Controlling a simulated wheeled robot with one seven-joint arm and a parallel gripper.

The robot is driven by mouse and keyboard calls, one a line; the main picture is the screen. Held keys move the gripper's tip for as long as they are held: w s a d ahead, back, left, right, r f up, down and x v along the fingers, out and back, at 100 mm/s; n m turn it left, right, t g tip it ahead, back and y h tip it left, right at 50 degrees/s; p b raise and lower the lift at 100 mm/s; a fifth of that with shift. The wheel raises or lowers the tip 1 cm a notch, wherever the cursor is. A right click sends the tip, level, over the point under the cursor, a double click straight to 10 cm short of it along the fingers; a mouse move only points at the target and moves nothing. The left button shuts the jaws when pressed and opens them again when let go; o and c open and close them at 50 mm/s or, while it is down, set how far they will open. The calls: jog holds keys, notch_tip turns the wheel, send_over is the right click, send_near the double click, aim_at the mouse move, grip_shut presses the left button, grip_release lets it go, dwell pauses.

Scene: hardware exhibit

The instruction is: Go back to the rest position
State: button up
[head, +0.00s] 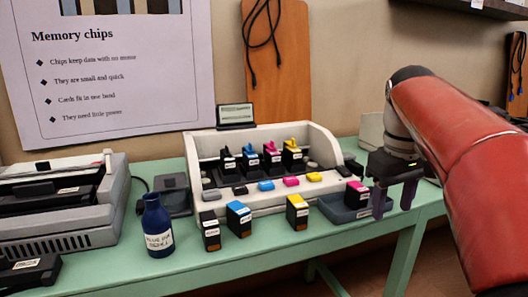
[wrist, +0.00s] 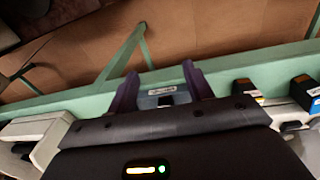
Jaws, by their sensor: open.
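My gripper (head: 393,200) hangs at the right end of the green table (head: 340,238), with its two purple fingers pointing down. The fingers are apart with nothing between them. In the head view it is just right of a blue-grey tray (head: 345,212) that holds a magenta-marked cartridge (head: 357,194). In the wrist view my gripper (wrist: 160,88) shows its two fingers spread over the table edge, with part of the tray seen between and beyond them. My red arm reaches in from the right.
A white printer carriage (head: 262,200) holds several ink cartridges. Black, blue and yellow cartridges (head: 297,212) stand in front of it. A blue ink bottle (head: 157,226) and a grey printer (head: 60,207) are at left. The floor beyond the table's front edge (wrist: 100,98) is clear.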

jog(key=s+a+f+m+t, duration=0.1)
jog(key=s+a+f, duration=0.3)
jog(key=s+f, duration=0.4)
jog(key=s+a+f+m+t, duration=0.2)
jog(key=s+a+f+t, duration=0.1)
jog(key=s+f, duration=0.5)
jog(key=shift+a+f+t+y, duration=0.3)
jog(key=shift+a+f+t, duration=0.15)
jog(key=shift+a, duration=0.35)
